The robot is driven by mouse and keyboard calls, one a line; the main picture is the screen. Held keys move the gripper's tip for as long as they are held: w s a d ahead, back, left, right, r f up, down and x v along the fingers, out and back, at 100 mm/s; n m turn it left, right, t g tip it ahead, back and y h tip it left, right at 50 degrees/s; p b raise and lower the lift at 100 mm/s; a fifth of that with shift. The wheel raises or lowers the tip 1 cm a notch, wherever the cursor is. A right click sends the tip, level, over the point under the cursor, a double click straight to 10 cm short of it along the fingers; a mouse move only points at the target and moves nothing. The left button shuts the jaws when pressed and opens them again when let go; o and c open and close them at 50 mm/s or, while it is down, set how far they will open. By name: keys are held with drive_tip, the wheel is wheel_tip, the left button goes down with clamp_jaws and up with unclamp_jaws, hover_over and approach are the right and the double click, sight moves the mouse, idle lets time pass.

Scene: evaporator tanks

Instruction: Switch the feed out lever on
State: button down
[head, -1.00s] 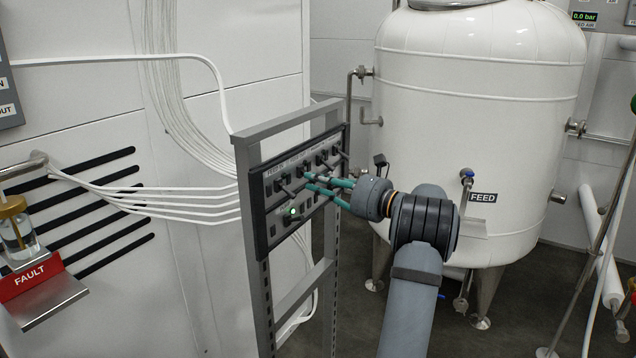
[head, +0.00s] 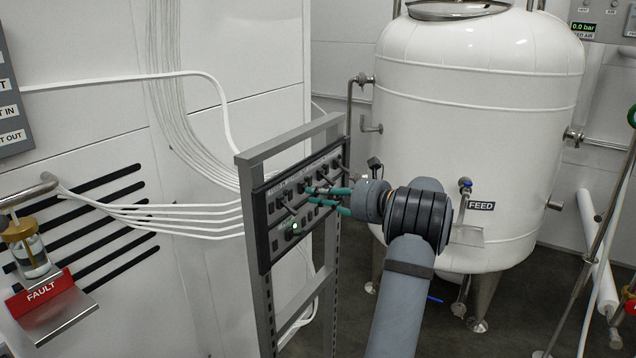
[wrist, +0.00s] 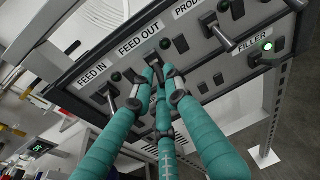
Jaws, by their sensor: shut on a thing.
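The switch panel (head: 264,238) is a dark-framed grey plate on an upright metal frame. In the wrist view, the feed out lever (wrist: 158,63) is a dark lever below the FEED OUT label (wrist: 138,40). My gripper (wrist: 155,82) has teal fingers and is shut on this lever. The fingers hide most of the lever, so its exact angle is unclear. In the head view, my gripper (head: 309,198) reaches the panel from the right.
The feed in lever (wrist: 109,94) is close on the left, and the product lever (wrist: 222,38) is on the right. A green light (wrist: 267,46) glows by the FILLER label. The white feed tank (head: 470,130) stands behind my arm. White cables (head: 150,208) run left of the panel.

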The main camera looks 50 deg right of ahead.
drive_tip(key=r+g+p, duration=0.1)
drive_tip(key=g+p, duration=0.2)
drive_tip(key=p, duration=0.4)
drive_tip(key=r+g+p, duration=0.1)
drive_tip(key=g+p, duration=0.2)
drive_tip(key=p, duration=0.5)
drive_tip(key=r+g+p, duration=0.1)
drive_tip(key=g+p, duration=0.1)
drive_tip(key=p, duration=0.5)
drive_tip(key=shift+w+d+r+g+h, duration=0.15)
drive_tip(key=shift+w+r+g+h, duration=0.15)
drive_tip(key=shift+r+g, duration=0.1)
drive_tip(key=shift+f+p, duration=0.1)
drive_tip(key=shift+p, duration=0.4)
drive_tip(key=shift+f, duration=0.1)
drive_tip(key=c, duration=1.8)
unclamp_jaws()
drive_tip(key=shift+d, duration=0.1)
drive_tip(key=shift+w, duration=0.1)
